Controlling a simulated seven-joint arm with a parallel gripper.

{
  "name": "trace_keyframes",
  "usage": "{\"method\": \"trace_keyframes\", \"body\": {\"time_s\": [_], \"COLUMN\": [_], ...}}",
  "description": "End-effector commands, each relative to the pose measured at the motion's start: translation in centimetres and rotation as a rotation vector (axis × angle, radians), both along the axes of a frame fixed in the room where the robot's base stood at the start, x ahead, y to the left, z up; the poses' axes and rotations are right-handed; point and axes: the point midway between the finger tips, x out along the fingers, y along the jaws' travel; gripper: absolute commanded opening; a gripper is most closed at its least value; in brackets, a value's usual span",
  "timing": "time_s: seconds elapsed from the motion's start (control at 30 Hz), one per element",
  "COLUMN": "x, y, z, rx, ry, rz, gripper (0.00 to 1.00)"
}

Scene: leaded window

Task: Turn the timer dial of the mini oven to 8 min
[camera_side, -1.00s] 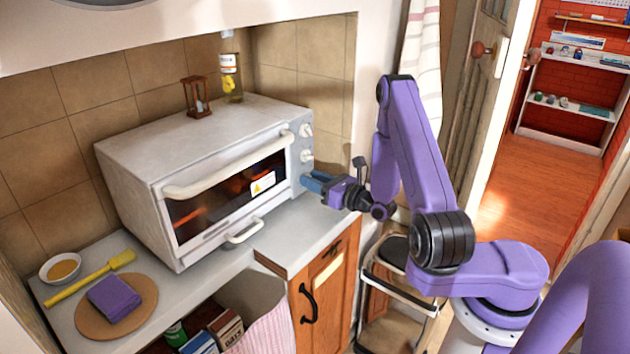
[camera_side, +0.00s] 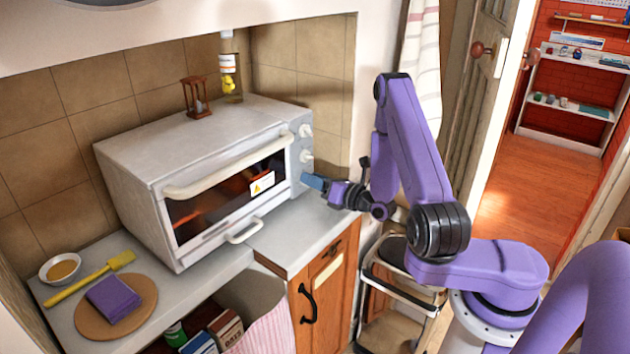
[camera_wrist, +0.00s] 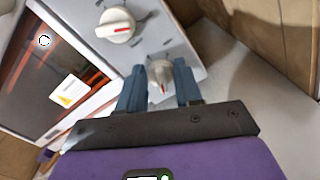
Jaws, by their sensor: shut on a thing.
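The mini oven (camera_side: 150,160) stands on the counter, with its dials in a column on the right of its front. My gripper (camera_side: 312,181) is at the lowest dial, which it hides in the side view. In the wrist view my gripper (camera_wrist: 161,85) has one blue finger on each side of that grey dial (camera_wrist: 158,72) and is shut on it. A red mark on this dial points toward the bottom of the wrist picture. The dial above (camera_wrist: 116,25) has a red mark pointing right. The scale figures are too small to read.
The oven door's handle (camera_side: 225,168) and warning label (camera_side: 262,184) are left of the dials. An hourglass (camera_side: 197,97) and a bottle (camera_side: 231,70) stand at the back. A round board (camera_side: 90,325) holds a purple cloth. The counter below my gripper is clear.

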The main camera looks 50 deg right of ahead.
Motion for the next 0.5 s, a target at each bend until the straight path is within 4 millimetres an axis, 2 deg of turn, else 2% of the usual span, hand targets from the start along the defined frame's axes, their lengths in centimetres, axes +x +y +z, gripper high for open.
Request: {"method": "trace_keyframes", "body": {"time_s": [0.23,0.5], "x": [-0.07,-0.07], "y": [-0.12,-0.09], "z": [-0.18,-0.21], "rx": [0.123,0.17], "ry": [0.004,0.005], "rz": [-0.002,-0.001], "gripper": [0.04,0.04]}}
